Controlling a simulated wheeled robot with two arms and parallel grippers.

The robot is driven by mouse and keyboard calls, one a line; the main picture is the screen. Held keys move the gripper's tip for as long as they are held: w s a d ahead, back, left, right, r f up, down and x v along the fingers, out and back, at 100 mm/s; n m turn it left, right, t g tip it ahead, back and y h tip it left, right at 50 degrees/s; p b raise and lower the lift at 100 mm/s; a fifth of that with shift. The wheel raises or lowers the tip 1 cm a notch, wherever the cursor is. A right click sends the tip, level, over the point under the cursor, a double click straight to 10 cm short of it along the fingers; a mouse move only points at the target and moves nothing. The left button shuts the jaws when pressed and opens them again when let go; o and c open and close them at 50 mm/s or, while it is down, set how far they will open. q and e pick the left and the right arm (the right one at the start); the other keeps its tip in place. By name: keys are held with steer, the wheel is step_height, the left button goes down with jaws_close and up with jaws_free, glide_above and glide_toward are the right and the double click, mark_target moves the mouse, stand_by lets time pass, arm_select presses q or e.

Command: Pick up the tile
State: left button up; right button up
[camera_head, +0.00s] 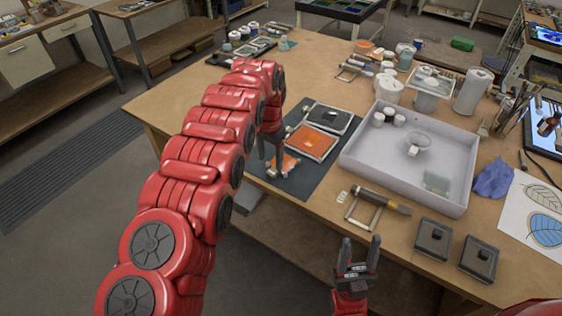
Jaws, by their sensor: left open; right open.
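My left gripper (273,162) points down with open fingers at the left edge of the small tile. The fingers partly cover it, and I cannot tell whether they touch it. My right gripper (357,246) is open and empty, in front of the table's near edge, with its fingers pointing up in the picture.
A pale tray (459,150) with small jars and a cup stands right of the mat. Jars and a blue cloth (492,180) crowd the right.

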mark_target(269, 174)
arm_select(q)
steer(key=shift+f, duration=0.25)
steer(key=shift+f+p, duration=0.35)
steer(key=shift+p, duration=0.2)
step_height(269, 174, down, 4)
steer(key=shift+s+a+p, duration=0.1)
steer(key=shift+a+p, duration=0.05)
steer(key=shift+p, duration=0.9)
steer(key=shift+f, duration=0.25)
jaws_close()
